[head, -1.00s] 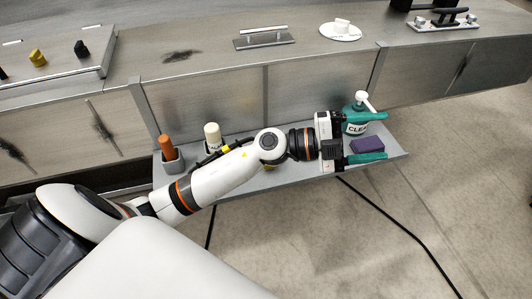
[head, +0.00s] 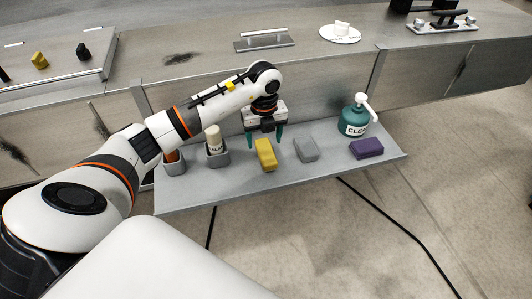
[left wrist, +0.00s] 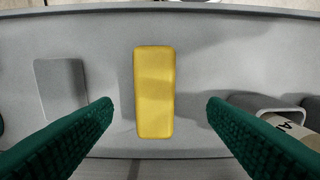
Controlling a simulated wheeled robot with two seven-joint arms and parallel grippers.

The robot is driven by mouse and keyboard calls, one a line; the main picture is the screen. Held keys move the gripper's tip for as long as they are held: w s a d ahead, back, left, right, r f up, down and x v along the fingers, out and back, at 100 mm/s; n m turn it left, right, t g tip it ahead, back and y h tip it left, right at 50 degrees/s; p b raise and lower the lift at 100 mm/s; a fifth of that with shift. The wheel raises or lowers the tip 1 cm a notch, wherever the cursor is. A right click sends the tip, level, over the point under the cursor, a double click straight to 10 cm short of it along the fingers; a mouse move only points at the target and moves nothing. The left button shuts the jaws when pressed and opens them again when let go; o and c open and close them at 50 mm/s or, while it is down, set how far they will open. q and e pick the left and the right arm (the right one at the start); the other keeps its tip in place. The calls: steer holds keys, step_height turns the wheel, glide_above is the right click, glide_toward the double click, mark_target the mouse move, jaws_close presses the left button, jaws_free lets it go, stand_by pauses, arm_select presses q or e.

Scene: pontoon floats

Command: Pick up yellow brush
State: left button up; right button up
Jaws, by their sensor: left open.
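The yellow brush (head: 265,154) is a plain block lying on the grey shelf (head: 230,193). In the left wrist view the yellow brush (left wrist: 154,92) lies lengthwise between my open fingers, slightly left of the middle. My left gripper (head: 265,141) points down just behind and above the brush in the head view, with green fingers spread apart and empty. In the left wrist view the left gripper (left wrist: 160,115) shows a finger on each side, apart from the brush. My right gripper is not in view.
A grey block (head: 306,149) lies right of the brush, then a purple block (head: 366,148) and a green pump bottle (head: 355,118). A white bottle (head: 214,139) stands in a grey holder to the left. The shelf's front strip is clear.

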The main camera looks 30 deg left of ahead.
mark_target(266, 150)
arm_select(q)
steer(key=shift+w+f+p, duration=0.15)
steer(key=shift+f+p, duration=0.2)
steer(key=shift+f, duration=1.35)
steer(key=shift+w+f+p, duration=0.15)
steer(key=shift+f+p, duration=0.2)
steer(key=shift+f, duration=1.35)
steer(key=c, duration=1.1)
